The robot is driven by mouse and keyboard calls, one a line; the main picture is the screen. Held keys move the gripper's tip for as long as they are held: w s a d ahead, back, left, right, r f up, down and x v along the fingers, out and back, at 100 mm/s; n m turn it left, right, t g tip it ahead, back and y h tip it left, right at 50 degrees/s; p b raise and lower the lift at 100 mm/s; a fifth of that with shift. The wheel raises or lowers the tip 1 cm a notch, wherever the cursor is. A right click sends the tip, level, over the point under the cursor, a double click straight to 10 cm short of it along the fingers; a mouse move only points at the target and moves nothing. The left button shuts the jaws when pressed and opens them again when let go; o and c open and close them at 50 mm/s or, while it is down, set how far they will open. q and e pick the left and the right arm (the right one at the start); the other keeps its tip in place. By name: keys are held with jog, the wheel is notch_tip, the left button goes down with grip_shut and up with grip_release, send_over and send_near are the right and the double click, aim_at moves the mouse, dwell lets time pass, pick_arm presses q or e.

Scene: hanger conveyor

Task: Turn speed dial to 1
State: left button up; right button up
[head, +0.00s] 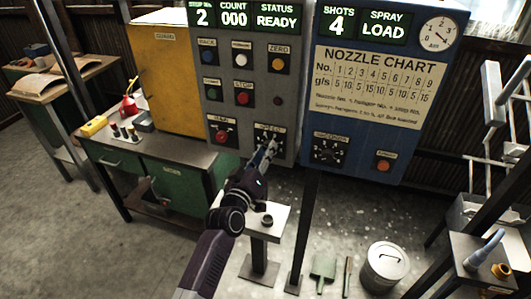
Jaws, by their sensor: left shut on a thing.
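The speed dial (262,131) sits low on the grey control panel, at the panel's lower right, on a dark plate with pale marks. My left gripper (269,148) reaches up from below and is shut on the dial's knob. The fingers hide most of the knob and part of the scale, so I cannot read its setting. The panel display (234,17) above shows 2, count 000 and status READY. My right gripper is not in view.
Several coloured buttons and a red knob (221,134) surround the dial on the panel. A blue nozzle-chart panel (379,85) with another dial (329,151) stands to the right. A workbench (165,150) is at left. A small pedestal (280,222) stands below my gripper.

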pick_arm(q)
jog(key=shift+n, duration=1.6)
jog(key=o, duration=1.2)
jog(key=shift+c, duration=0.2)
jog(key=v, duration=1.2)
jog(key=shift+f, duration=0.2)
